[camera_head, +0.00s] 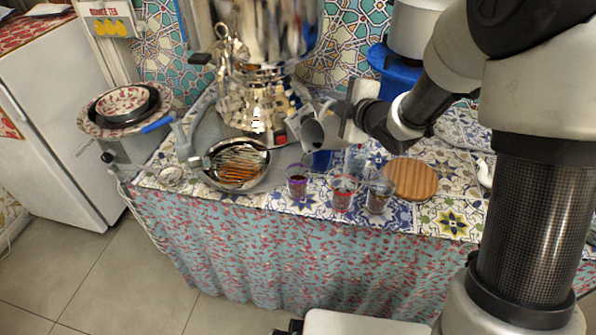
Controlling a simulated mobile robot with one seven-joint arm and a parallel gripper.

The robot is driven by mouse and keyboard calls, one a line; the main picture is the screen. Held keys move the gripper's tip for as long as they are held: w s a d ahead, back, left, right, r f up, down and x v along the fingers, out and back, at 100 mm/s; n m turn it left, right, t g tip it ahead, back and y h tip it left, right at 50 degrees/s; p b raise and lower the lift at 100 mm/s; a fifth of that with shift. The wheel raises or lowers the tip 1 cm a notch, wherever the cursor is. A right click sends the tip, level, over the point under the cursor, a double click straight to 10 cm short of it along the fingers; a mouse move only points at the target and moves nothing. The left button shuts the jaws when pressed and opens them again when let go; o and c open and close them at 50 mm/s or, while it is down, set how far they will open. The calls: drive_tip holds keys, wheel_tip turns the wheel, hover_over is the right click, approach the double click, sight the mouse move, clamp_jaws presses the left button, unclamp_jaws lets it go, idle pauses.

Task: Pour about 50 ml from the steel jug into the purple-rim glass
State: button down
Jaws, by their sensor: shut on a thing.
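My gripper (335,112) is shut on the steel jug (306,124) and holds it above the counter. The jug is tilted with its dark mouth turned toward the camera and down. The purple-rim glass (297,181) stands upright on the counter below and slightly left of the jug, with some dark reddish content in it. No stream between jug and glass can be made out. The jug's handle and the exact finger contact are too small to tell.
A red-rim glass (343,193) and another glass (379,196) stand to the right, near a round wooden board (410,179). A large samovar (262,95) stands close behind the jug. The counter's front edge is near the glasses.

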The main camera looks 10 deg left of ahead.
drive_tip(key=shift+s+a+f+b, duration=0.15)
drive_tip(key=shift+f+b, duration=0.05)
drive_tip(key=shift+b, duration=0.55)
idle(1.0)
drive_tip(key=r+p, duration=0.2)
drive_tip(key=p, duration=0.1)
drive_tip(key=w+d+r+p, duration=0.1)
drive_tip(key=p, duration=0.1)
drive_tip(key=m+p, duration=0.1)
drive_tip(key=w+f+m+g+p, duration=0.1)
drive_tip(key=p, duration=0.1)
drive_tip(key=shift+d+f+y, duration=0.3)
drive_tip(key=shift+f+g, duration=0.3)
drive_tip(key=shift+r+p, duration=0.1)
drive_tip(key=shift+p, duration=0.55)
drive_tip(key=shift+w+m+p, duration=0.1)
drive_tip(key=shift+m+p, duration=0.3)
drive_tip(key=shift+w+d+f+g, duration=0.15)
drive_tip(key=shift+f+g, duration=0.25)
drive_tip(key=shift+f, duration=0.2)
drive_tip(key=shift+y+p, duration=0.3)
drive_tip(key=shift+p, duration=0.1)
